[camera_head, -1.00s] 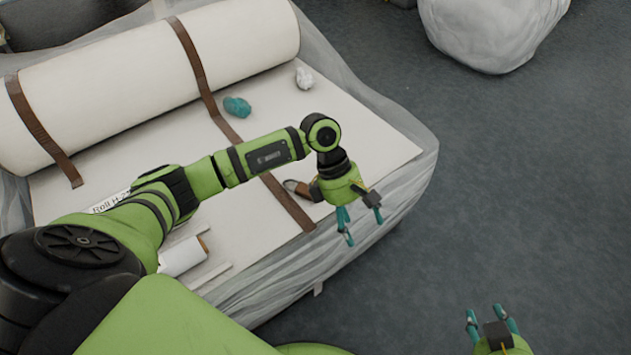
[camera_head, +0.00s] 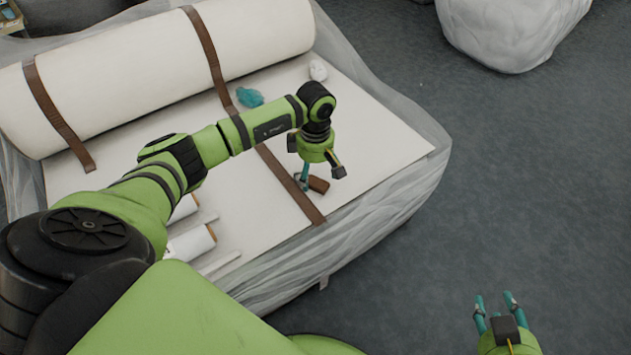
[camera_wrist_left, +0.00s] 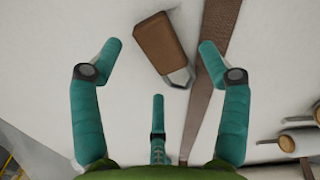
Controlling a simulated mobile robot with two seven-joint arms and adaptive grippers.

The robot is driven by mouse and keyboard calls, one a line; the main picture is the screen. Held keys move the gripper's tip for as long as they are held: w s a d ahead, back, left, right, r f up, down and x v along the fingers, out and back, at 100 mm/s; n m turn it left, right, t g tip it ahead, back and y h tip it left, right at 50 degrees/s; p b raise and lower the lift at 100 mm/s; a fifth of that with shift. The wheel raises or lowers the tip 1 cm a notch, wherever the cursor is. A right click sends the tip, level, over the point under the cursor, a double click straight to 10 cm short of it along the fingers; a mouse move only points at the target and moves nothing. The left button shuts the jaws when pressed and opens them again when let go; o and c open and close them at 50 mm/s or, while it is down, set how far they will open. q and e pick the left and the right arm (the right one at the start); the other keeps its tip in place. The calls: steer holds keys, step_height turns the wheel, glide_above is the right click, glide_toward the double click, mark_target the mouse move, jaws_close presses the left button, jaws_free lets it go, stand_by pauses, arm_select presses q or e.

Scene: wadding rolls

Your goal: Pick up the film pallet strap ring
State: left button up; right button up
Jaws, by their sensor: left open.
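A short brown piece with a pale grey end (camera_wrist_left: 163,48) lies on the white padded surface, beside a long brown strap (camera_wrist_left: 208,95). In the head view the brown piece (camera_head: 318,185) shows beside my left gripper (camera_head: 305,178). I cannot tell whether this piece or a strap is the strap ring. My left gripper is open and points down over the surface. In the left wrist view the brown piece appears between its two upper teal fingers, with no visible grip. My right gripper (camera_head: 495,299) is open and empty over the floor, at lower right.
A large cream roll (camera_head: 130,75) lies across the back of the film-wrapped pallet (camera_head: 395,205), with brown straps over it. A teal lump (camera_head: 250,97) and a white lump (camera_head: 318,70) lie nearby. Small white rolls (camera_head: 190,243) are at the front left.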

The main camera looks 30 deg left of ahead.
arm_select(q)
steer(key=shift+f, duration=0.8)
steer(key=c, duration=1.4)
arm_select(e)
steer(key=shift+w+a+r+t, duration=0.25)
steer(key=shift+w+r+t, duration=0.15)
steer(key=shift+r, duration=0.15)
steer(key=shift+w+a+r+t, duration=0.2)
steer(key=shift+w+r+t, duration=0.15)
steer(key=shift+r, duration=0.2)
arm_select(q)
steer(key=shift+r, duration=0.1)
arm_select(e)
steer(key=shift+s, duration=0.1)
